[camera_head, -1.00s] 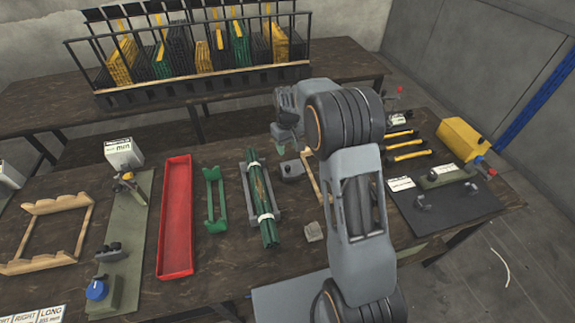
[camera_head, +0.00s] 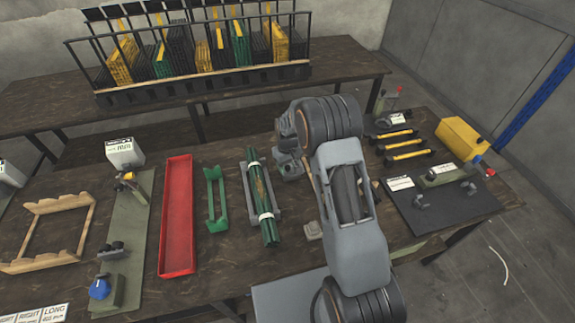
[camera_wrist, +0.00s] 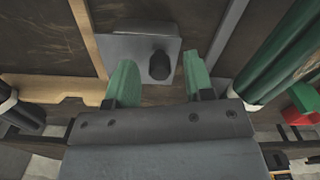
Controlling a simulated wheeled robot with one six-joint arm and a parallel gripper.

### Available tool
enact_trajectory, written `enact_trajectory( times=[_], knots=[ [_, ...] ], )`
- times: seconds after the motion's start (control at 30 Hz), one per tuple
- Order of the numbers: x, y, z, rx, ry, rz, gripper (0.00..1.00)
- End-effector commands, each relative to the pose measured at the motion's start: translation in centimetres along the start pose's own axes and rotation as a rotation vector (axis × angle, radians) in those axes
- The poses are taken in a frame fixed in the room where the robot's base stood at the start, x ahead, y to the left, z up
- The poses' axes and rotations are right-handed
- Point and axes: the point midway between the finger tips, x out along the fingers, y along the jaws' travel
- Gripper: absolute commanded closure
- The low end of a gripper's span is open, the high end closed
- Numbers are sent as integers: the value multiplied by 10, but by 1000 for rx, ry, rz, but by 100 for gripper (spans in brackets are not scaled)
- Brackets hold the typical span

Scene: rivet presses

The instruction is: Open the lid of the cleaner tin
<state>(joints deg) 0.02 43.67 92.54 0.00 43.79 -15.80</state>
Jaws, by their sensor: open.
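A grey box-shaped tin with a dark knob, which looks like the cleaner tin (camera_head: 292,174), stands on the bench just right of the green rod bundle. My gripper (camera_head: 287,153) is low over it and partly covers it in the head view. In the wrist view the tin (camera_wrist: 125,48) has a flat grey top, and the dark knob (camera_wrist: 160,66) stands out from it. The green fingertips of my gripper (camera_wrist: 160,82) are apart, one on each side of the knob in the picture. I see no contact with the knob. The lid looks closed.
Green rods (camera_head: 262,198) in a grey cradle lie left of the tin. A wooden frame (camera_wrist: 88,40) is beside it. Further left are a green bracket (camera_head: 215,198) and a red tray (camera_head: 177,215). Yellow-handled tools (camera_head: 405,155) and a yellow box (camera_head: 460,140) are right.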

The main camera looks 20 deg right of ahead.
Motion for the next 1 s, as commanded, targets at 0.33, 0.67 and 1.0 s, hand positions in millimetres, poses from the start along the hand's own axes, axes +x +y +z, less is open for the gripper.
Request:
enact_trajectory(
  times=[0.33,0.67,1.0],
  knots=[
    [0,0,0,0,0,0,79],
    [0,0,0,0,0,0,100],
    [0,1,2,-25,0,0,100]
  ],
)
